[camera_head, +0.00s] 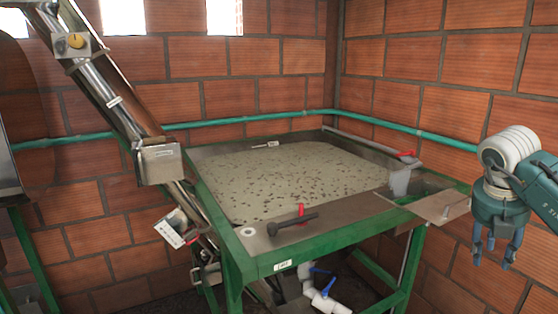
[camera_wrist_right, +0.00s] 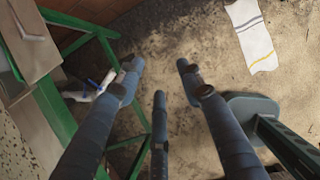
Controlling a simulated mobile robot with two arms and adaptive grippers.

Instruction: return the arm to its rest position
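My right gripper (camera_head: 495,252) hangs at the right side of the head view, with its fingers pointing down. It is beside the right end of the green-framed tank (camera_head: 262,268) and apart from it. In the right wrist view my right gripper (camera_wrist_right: 160,68) shows three dark blue fingers spread apart with nothing between them, and the floor lies below. My right arm comes in from the right edge of the head view. My left arm and gripper are not in view.
The tank holds murky water with brown bits (camera_head: 300,180). A red-handled tool (camera_head: 295,222) lies on its front rim. A metal conveyor tube (camera_head: 115,100) slopes down at left. Blue-handled valves (camera_head: 322,296) sit below. A striped white cloth-like item (camera_wrist_right: 250,35) lies on the floor.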

